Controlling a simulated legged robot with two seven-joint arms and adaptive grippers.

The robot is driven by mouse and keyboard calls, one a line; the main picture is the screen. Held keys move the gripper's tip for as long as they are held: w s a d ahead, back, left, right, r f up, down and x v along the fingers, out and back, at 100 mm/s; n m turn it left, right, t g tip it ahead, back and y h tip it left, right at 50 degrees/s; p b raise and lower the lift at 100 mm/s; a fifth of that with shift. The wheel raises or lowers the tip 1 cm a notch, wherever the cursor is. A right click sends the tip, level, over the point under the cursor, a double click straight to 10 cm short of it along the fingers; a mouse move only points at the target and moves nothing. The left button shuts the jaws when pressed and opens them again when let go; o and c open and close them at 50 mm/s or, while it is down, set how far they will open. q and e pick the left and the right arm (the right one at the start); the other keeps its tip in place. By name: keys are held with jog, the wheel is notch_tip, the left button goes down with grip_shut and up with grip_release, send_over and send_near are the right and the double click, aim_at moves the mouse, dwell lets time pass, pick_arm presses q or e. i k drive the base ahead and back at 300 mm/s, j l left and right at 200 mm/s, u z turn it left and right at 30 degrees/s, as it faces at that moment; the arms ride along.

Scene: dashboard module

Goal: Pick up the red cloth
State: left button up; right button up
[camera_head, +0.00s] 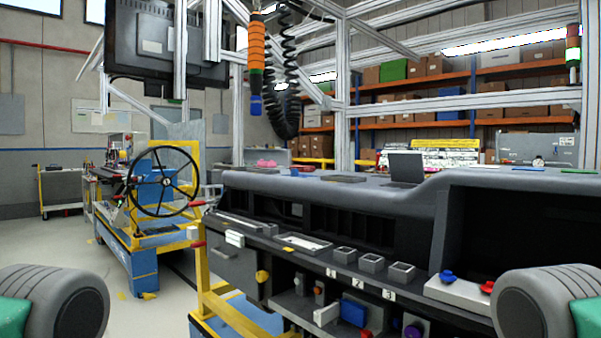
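A small crumpled pinkish-red thing (266,163), which looks like the cloth, lies on the left end of the grey dashboard's top (240,180). It is small in the picture, so its exact shape is hard to tell. Grey and green parts of my two arms show at the bottom left and bottom right corners. Neither of my grippers is in view, and nothing of mine is near the cloth.
Small numbered bins (371,263) and red and blue knobs (447,276) are on the dashboard's front. A dark open panel (405,168) stands on top. An orange tool (257,60) and coiled black cable hang above.

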aim_at(302, 168)
jog(key=j+z, duration=0.15)
jog(key=z, duration=0.25)
jog(key=i+j+z, duration=0.1)
jog(key=j+z, duration=0.15)
jog(key=z, duration=0.2)
jog(key=j+z, duration=0.2)
jog(key=z, duration=0.2)
jog(key=j+z, duration=0.15)
jog(key=j, duration=0.3)
jog(key=j+z, duration=0.1)
jog(key=j, duration=0.35)
jog(key=k+j+z, duration=0.15)
jog(key=j, duration=0.3)
jog(key=j+z, duration=0.1)
jog(key=j, duration=0.35)
jog(key=k+j+z, duration=0.15)
jog(key=j, duration=0.3)
jog(key=k+j+z, duration=0.15)
jog(key=j, duration=0.3)
